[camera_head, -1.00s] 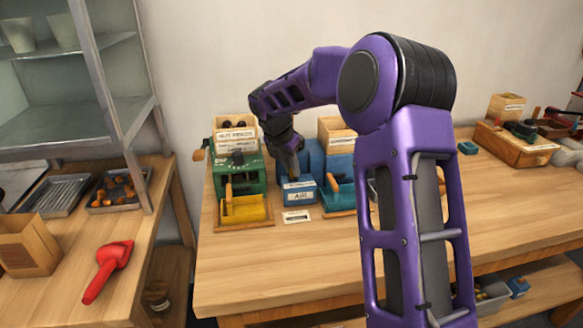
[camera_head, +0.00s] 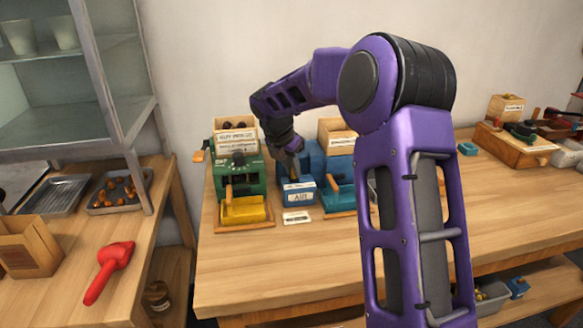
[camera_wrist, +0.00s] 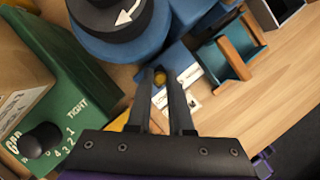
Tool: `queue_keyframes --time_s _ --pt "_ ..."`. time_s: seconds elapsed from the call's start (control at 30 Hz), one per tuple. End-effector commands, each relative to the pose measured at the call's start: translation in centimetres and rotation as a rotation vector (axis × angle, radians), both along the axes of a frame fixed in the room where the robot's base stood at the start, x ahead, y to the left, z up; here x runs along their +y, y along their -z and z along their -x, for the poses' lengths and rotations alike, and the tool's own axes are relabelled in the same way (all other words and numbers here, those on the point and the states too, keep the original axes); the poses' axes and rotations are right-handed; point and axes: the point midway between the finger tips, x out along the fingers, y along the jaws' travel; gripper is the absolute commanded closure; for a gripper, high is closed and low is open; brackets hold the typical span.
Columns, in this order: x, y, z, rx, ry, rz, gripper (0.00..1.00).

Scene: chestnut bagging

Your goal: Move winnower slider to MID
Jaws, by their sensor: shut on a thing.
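The blue winnower (camera_head: 312,160) stands on the bench between the green machine and a wooden hopper, with a label reading AIR on its front. In the wrist view its blue body (camera_wrist: 125,42) carries a round black dial with a white arrow. A small yellow-orange knob (camera_wrist: 160,77), apparently the slider's, sits between my fingertips. My gripper (camera_wrist: 161,82) is shut on this knob. In the head view my gripper (camera_head: 292,172) is small and dark, just above the AIR label. The slider's track and any MID mark cannot be made out.
A teal tray (camera_head: 338,198) is close on the right. The bench front (camera_head: 290,260) is clear.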

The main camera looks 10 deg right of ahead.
Motion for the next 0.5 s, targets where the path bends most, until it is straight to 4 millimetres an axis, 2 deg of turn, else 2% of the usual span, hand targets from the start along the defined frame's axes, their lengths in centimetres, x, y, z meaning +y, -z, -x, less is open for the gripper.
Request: queue_keyframes --time_s 0.2,0.43,0.47,0.5 --pt "-1.17 -0.28 0.0 0.001 0.001 0.003 1.0" --pt "-1.17 -0.09 -0.03 -0.001 0.001 0.002 1.0" --pt "-1.17 -0.09 -0.04 -0.001 0.0 0.002 0.79" --pt "-1.17 -0.09 -0.04 -0.001 0.0 0.002 0.72"
